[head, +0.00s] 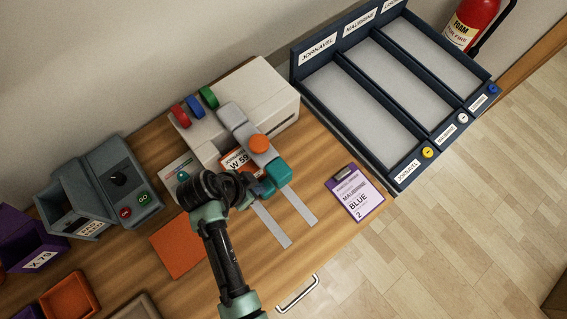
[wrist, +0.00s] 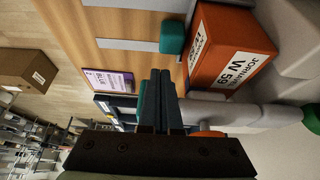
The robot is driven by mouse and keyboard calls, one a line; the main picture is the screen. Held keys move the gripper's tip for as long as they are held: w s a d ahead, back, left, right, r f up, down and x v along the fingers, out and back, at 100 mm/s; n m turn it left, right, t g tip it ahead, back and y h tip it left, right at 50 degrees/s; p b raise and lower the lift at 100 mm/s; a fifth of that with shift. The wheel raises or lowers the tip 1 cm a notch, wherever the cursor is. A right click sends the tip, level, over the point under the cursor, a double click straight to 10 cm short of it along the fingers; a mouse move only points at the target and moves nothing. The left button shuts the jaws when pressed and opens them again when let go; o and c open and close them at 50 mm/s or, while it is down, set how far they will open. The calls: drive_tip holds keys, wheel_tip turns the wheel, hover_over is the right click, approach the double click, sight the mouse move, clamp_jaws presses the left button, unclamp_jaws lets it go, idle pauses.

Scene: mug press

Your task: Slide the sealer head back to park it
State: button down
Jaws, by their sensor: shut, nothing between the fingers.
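The sealer is a white machine (head: 262,98) on the wooden bench, with a grey sealer head (head: 232,116) reaching forward from it and an orange knob (head: 259,144) on top. The knob shows partly behind my fingers in the wrist view (wrist: 210,133). Teal blocks (head: 278,172) sit at the front, by two grey rails (head: 299,206). An orange box (wrist: 228,50) labelled W 59 sits beside the head, partly hidden in the head view. My gripper (wrist: 160,75) is shut and empty, close to the head's front. Its fingertips are hard to see in the head view.
Red, blue and green rings (head: 195,106) stand on the sealer's left. A grey control box (head: 118,182) with a GO button stands further left, and an orange mat (head: 178,246) lies nearby. A clipboard (head: 355,193) lies right of the rails. A three-lane rack (head: 395,92) stands behind it.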

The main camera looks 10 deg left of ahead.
idle(0.3)
drive_tip(key=shift+w+d+b, duration=1.5)
drive_tip(key=shift+w+d, duration=3)
drive_tip(key=shift+w, duration=1.3)
drive_tip(key=p+v, duration=0.9)
drive_tip(key=shift+w+d+r+p, duration=0.25)
drive_tip(key=shift+r+p, duration=0.15)
drive_tip(key=shift+r, duration=0.05)
